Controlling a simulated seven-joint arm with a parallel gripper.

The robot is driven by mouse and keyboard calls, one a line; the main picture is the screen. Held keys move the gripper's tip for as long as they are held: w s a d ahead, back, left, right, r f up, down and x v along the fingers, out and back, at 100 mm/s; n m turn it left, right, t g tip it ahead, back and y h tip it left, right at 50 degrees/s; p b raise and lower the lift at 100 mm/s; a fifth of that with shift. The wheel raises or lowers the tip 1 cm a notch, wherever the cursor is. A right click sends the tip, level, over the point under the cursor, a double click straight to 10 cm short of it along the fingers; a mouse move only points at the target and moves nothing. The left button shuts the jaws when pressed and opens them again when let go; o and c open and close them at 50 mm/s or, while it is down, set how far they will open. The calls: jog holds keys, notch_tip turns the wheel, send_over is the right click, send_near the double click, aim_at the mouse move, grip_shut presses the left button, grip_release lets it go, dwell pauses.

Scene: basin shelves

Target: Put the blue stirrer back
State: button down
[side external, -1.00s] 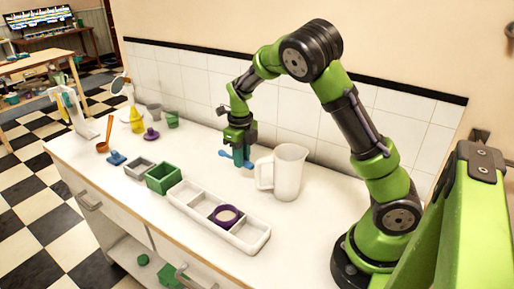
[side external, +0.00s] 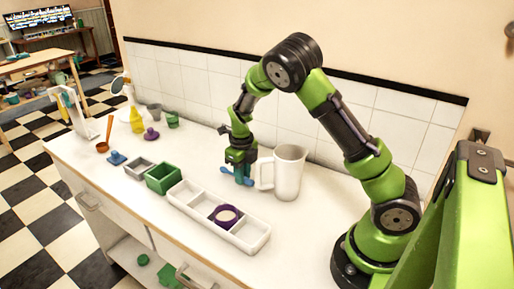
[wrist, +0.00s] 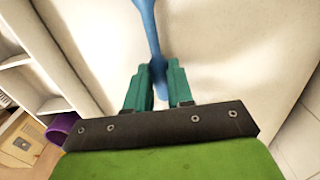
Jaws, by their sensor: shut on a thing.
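My gripper (side external: 241,178) is above the white counter, just left of the white jug, in the side view. It is shut on the blue stirrer (side external: 226,170), which sticks out on the left side of the fingers. In the wrist view the stirrer (wrist: 150,35) runs from the top edge down between the green fingers (wrist: 158,92). Its far end is out of that frame. A white stand (side external: 70,112) with thin coloured pieces on it is at the counter's far left end. I cannot tell whether the stirrer touches the counter.
The white jug (side external: 289,172) stands close to my gripper's right. A divided white tray (side external: 247,238) holding a purple ring lies in front, with a green box (side external: 163,179) and a grey box (side external: 139,167) left of it. Several small pots stand at the back left.

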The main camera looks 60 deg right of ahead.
jog(key=shift+f, duration=0.6)
jog(key=shift+c, duration=2.2)
grip_release()
jog(key=shift+r, duration=0.15)
jog(key=shift+r, duration=2.9)
